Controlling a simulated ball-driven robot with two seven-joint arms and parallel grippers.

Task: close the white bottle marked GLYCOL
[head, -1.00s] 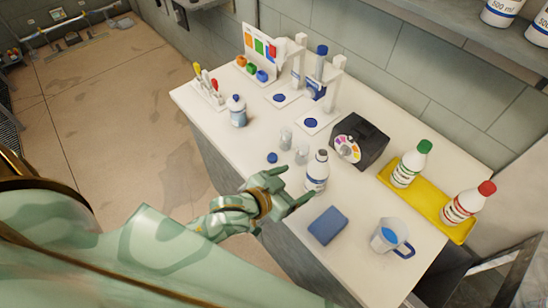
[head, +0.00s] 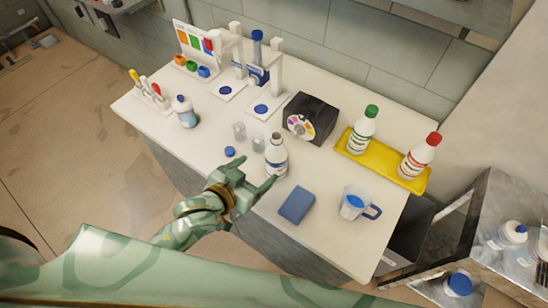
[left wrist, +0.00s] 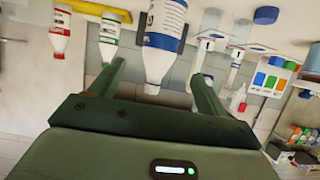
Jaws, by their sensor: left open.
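A white bottle with a blue label band (head: 276,157) stands upright on the bench, its neck bare; its lettering is too small to read. It also shows upside down in the left wrist view (left wrist: 165,30), between the fingers' lines. A loose blue cap (head: 230,152) lies on the bench to its left; a blue disc, apparently this cap, shows in the left wrist view (left wrist: 266,15). My left gripper (head: 254,176) is open and empty at the bench's front edge, close before the bottle, with fingertips (left wrist: 159,70) pointing toward it. I cannot tell whether they touch. My right gripper is not in view.
A blue-capped bottle (head: 186,114) stands farther left. A blue sponge-like block (head: 297,205) and a jug (head: 355,203) are to the right. A yellow tray (head: 382,168) holds green- and red-capped bottles. A black box (head: 316,112) stands behind.

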